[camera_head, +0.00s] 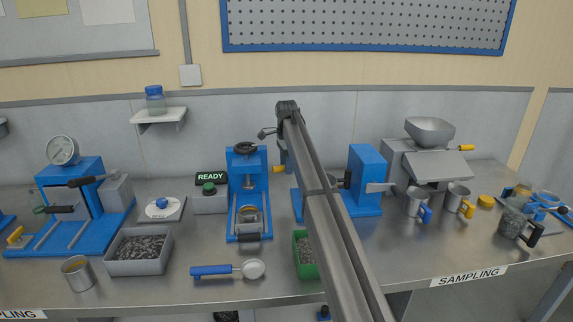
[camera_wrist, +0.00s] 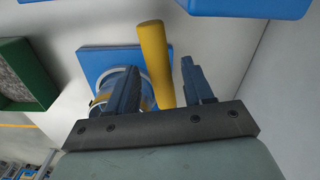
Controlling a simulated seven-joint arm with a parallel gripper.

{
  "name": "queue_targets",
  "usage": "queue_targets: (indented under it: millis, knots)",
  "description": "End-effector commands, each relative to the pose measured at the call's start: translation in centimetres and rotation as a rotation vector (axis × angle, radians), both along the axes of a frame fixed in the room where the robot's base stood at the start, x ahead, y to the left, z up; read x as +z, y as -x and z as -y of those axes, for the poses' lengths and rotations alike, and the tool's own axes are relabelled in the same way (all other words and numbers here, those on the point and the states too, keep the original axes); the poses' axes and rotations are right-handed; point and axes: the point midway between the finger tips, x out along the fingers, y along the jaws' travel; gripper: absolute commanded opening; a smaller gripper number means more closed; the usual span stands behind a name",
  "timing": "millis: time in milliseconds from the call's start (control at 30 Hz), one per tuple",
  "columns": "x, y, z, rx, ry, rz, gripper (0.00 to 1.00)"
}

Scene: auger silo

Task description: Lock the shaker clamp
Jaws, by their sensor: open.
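The wrist view shows a yellow handle (camera_wrist: 155,60) standing between the two dark fingers of my gripper (camera_wrist: 161,78). The fingers are apart; I cannot tell whether either touches the handle. Behind the left finger is a round metal ring on a blue plate (camera_wrist: 98,62), partly hidden by the finger. In the head view a yellow handle end (camera_head: 278,169) sticks out to the left from behind my arm. A blue machine (camera_head: 365,170) shows right of my arm, its left part hidden by the arm. My fingers are not clear in the head view.
Left of my arm stand a blue press (camera_head: 247,175) and a READY sign (camera_head: 210,177). A green tray (camera_head: 304,268) lies partly under my arm. Right are a grey hopper machine (camera_head: 425,160) and metal mugs (camera_head: 415,202).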

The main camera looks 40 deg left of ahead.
Motion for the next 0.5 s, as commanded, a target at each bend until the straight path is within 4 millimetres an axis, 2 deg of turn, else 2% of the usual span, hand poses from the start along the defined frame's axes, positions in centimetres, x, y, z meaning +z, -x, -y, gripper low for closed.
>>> queue_targets:
  millis: [233,500]
  knots:
    - [-0.02,0.0,0.0,0.0,0.0,0.0,0.51]
    - [0.0,0.0,0.0,0.0,0.0,0.0,0.25]
